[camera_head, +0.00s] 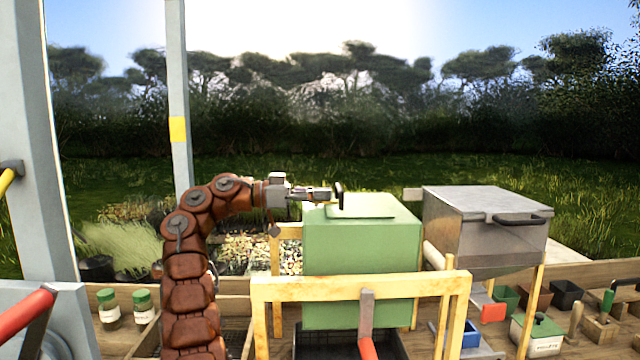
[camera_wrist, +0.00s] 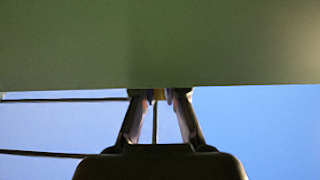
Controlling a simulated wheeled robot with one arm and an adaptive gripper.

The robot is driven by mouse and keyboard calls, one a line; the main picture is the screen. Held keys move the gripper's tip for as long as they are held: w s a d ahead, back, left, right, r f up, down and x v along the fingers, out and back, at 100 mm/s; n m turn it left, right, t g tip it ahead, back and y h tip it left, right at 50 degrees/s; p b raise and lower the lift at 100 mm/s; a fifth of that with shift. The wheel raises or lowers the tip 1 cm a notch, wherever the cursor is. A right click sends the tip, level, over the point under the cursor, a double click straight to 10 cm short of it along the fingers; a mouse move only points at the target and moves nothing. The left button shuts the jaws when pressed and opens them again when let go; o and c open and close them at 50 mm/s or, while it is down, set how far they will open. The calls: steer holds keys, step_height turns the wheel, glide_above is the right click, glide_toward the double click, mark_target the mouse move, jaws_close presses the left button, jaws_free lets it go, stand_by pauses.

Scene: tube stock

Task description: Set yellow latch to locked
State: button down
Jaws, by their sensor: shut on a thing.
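My gripper (camera_head: 322,194) reaches from the left to the top of the green box (camera_head: 360,236), by its back left edge. An upright black piece (camera_head: 339,195) stands just right of the fingertips in the head view.
A pale wooden frame (camera_head: 360,286) stands in front of the green box. A grey metal bin with a black handle (camera_head: 520,220) is to the right. Jars (camera_head: 108,309) stand at the lower left, and small pots and a lidded crock (camera_head: 540,334) at the lower right.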

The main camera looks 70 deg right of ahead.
stand_by(0.4)
steer(key=c, duration=1.2)
jaws_free()
steer(key=shift+c, duration=0.2)
steer(key=b, duration=0.3)
steer(key=shift+f+n+h+b, duration=0.3)
steer(key=shift+h+b, duration=0.1)
steer(key=h+b, duration=0.1)
steer(key=b, duration=0.1)
steer(key=n+t+h+b, duration=0.1)
steer(key=b, duration=0.2)
steer(key=shift+w+r+n+t, duration=0.1)
steer(key=shift+r+n+t, duration=0.05)
steer(key=shift+n+t, duration=0.15)
steer(key=shift+b, duration=0.35)
steer(key=shift+n+t+h+b, duration=0.4)
steer(key=shift+h+b, duration=0.2)
steer(key=shift+b, duration=0.1)
steer(key=shift+r+b, duration=0.1)
steer(key=shift+b, duration=0.25)
steer(key=shift+n+t+h+b, duration=0.3)
steer(key=shift+t+h+b, duration=0.1)
